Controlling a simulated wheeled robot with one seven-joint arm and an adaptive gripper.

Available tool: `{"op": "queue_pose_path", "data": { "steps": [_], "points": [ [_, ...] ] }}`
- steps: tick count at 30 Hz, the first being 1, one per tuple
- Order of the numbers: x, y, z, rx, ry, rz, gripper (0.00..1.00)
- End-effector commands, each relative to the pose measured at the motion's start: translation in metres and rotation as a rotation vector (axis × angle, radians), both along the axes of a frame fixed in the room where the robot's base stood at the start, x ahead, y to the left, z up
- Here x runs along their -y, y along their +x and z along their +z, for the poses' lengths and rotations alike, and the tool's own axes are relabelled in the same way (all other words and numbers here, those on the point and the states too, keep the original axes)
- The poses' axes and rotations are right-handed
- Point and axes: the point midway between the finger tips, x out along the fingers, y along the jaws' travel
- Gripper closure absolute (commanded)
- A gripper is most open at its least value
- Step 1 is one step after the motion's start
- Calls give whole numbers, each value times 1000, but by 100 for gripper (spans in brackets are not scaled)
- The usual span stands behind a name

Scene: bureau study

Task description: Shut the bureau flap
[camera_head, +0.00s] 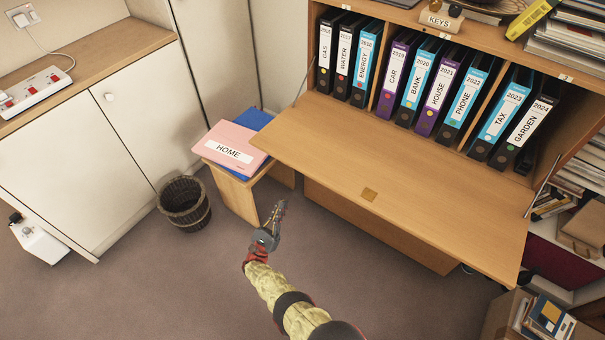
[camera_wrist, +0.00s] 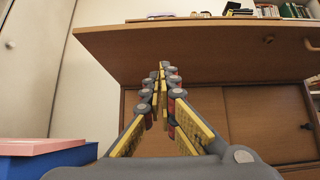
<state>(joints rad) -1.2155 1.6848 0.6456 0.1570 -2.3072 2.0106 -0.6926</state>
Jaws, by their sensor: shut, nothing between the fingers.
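The bureau flap (camera_head: 345,160) is down, lying open and roughly level in front of the bureau's compartments. In the wrist view the flap's underside (camera_wrist: 210,48) spans the upper part of the picture, above and beyond my fingers. My gripper (camera_head: 280,207) is shut and empty, in front of the flap's front edge and apart from it, towards its left end. It also shows in the wrist view (camera_wrist: 163,70), its fingertips together, pointing towards the bureau below the flap.
Labelled binders (camera_head: 410,85) stand in the bureau behind the flap. A pink HOME folder (camera_head: 230,147) lies on a small wooden stool left of the flap. A wicker basket (camera_head: 185,205) stands on the carpet. A box of books (camera_head: 530,318) is at the lower right. The carpet in front is clear.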

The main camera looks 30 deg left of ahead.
Motion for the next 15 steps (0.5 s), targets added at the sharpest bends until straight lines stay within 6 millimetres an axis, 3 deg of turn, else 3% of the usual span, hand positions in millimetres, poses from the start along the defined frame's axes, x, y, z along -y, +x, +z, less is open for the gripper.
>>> {"op": "queue_pose_path", "data": {
  "steps": [15],
  "points": [
    [2,52,51,0,1,-2,100]
  ]
}}
